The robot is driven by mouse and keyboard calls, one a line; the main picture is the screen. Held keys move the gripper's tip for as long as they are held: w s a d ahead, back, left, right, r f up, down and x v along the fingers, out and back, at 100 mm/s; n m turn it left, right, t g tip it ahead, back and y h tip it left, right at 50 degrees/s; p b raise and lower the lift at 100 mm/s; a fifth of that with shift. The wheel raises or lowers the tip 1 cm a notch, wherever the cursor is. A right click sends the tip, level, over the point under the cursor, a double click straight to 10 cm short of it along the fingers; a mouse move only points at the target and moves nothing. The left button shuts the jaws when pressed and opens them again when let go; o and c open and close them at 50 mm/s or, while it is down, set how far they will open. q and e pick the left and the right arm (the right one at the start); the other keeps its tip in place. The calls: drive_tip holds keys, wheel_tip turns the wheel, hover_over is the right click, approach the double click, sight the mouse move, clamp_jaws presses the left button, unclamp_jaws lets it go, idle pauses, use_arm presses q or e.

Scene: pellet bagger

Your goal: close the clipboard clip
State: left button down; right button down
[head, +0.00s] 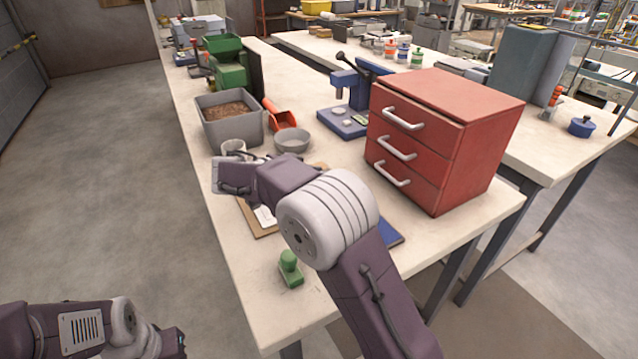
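The clipboard (247,215) is a brown board with white paper (265,217), lying on the near part of the bench. My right arm crosses over it, so only its left edge and part of the paper show. I cannot make out its clip, which seems hidden behind my arm. My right gripper (222,178) is at the bench's left edge, just beyond the visible part of the clipboard. Its fingers are not clear enough to tell open from shut. My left arm (85,330) is low at the left, off the bench, and its fingertips do not show.
A red drawer cabinet (415,150) stands right of my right arm. A green stamp-like object (290,270) is in front. A white cup (233,147), grey bowl (292,140), pellet bin (228,125) and red scoop (280,118) are beyond. Floor at left is clear.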

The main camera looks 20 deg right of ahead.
drive_tip(key=shift+a+f, duration=0.1)
drive_tip(key=shift+f, duration=0.15)
drive_tip(key=c, duration=1.3)
unclamp_jaws()
drive_tip(key=shift+r, duration=0.1)
drive_tip(key=p+v, duration=0.1)
drive_tip(key=v, duration=0.8)
drive_tip(key=shift+a, duration=0.1)
